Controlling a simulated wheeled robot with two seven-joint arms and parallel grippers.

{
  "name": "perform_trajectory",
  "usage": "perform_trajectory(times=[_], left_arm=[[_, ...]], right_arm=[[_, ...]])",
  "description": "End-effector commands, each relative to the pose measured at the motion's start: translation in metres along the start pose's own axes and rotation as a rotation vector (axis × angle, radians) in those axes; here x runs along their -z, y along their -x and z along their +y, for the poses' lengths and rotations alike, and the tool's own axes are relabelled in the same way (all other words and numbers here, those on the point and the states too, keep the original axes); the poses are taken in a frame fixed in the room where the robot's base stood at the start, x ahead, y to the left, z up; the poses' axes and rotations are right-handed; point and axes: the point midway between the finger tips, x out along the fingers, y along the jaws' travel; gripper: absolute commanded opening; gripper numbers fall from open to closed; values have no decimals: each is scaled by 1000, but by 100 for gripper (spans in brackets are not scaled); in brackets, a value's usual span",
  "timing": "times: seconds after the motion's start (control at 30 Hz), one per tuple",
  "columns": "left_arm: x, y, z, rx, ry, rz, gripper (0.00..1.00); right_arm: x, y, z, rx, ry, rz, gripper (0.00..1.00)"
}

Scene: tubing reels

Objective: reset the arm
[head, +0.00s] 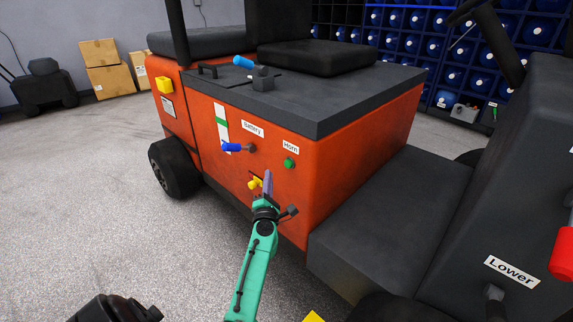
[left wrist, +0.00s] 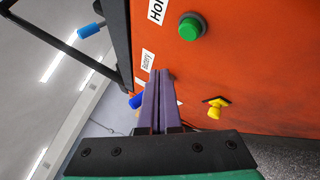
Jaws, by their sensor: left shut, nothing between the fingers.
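My left gripper (head: 268,175) comes up from the bottom of the head view on a green arm. Its purple fingers are shut with nothing between them, in front of the orange side of a vehicle (head: 345,155). The fingers also show closed in the left wrist view (left wrist: 161,75). Close by in the head view, a yellow knob (head: 254,184) sits just left of the fingertips. In the left wrist view the yellow knob (left wrist: 214,110) is to the right of the fingers, apart from them. My right gripper does not show.
A blue-handled lever (head: 233,147) sticks out under the "Battery" label (head: 252,129). A green button (head: 289,163) is under the "Horn" label. Another blue handle (head: 243,62) is on top. A dark step (head: 390,220) lies right of the arm. Open grey floor (head: 90,200) lies left.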

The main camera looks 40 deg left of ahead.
Motion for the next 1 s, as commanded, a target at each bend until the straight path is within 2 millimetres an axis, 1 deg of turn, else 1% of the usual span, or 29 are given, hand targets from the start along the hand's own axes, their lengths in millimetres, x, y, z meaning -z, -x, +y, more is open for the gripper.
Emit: perform_trajectory(times=[0.63, 0.67, 0.73, 0.77, 0.87, 0.9, 0.97, 1.0], left_arm=[[0, 0, 0, 0, 0, 0, 0], [0, 0, -1, 2, -2, 0, 0], [0, 3, -11, 25, -37, -12, 0], [0, 7, -20, 48, -71, -24, 0], [2, 32, -76, 189, -287, -110, 0], [6, 50, -106, 266, -406, -165, 0], [14, 83, -152, 390, -594, -264, 0], [22, 108, -180, 470, -714, -337, 0]], right_arm=[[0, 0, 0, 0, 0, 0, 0], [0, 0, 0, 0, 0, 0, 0], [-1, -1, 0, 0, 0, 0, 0], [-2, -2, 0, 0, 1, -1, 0], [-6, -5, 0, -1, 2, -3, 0], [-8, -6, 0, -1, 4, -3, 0], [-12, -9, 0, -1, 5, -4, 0], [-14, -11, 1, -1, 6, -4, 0]])
